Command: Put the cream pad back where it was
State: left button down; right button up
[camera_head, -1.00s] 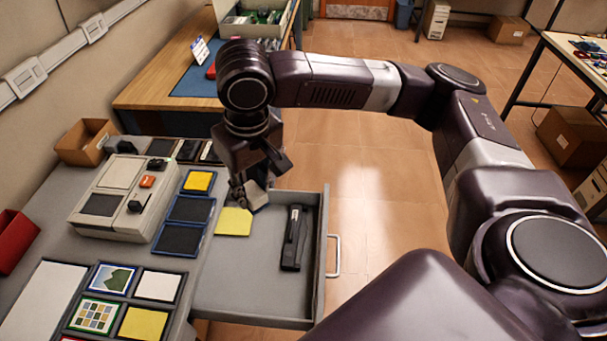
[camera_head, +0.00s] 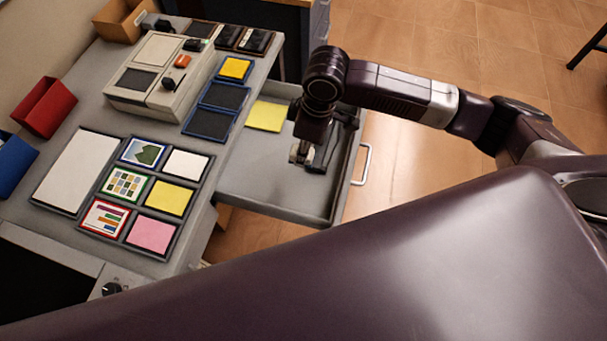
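My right gripper (camera_head: 301,156) points down over the open grey drawer (camera_head: 262,178), close to a black stapler-like tool (camera_head: 330,148) that it partly hides. A small pale patch shows at its fingertips; I cannot tell whether it is a held cream pad or part of the gripper. A pale yellow pad (camera_head: 267,115) lies in the drawer's back left. A dark-framed tray on the worktop holds a small white pad (camera_head: 186,164), a yellow pad (camera_head: 170,198) and a pink pad (camera_head: 151,234). My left gripper is out of view.
A row of blue-edged frames has a yellow pad (camera_head: 235,68) at the top and dark surfaces below. A beige device (camera_head: 158,80) stands beside it. A red bin (camera_head: 46,106) stands at the left. The drawer's front left is clear.

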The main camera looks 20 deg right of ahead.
notch_tip(320, 180, down, 13)
jog(key=shift+f, duration=0.1)
dwell(0.3)
jog(key=shift+f, duration=0.1)
jog(key=o, duration=0.7)
jog(key=r, duration=0.4)
jog(key=d+r, duration=0.1)
jog(key=r, duration=0.3)
jog(key=s+r, duration=0.1)
jog(key=r, duration=0.3)
jog(key=shift+d+r, duration=0.1)
jog(key=shift+d, duration=0.15)
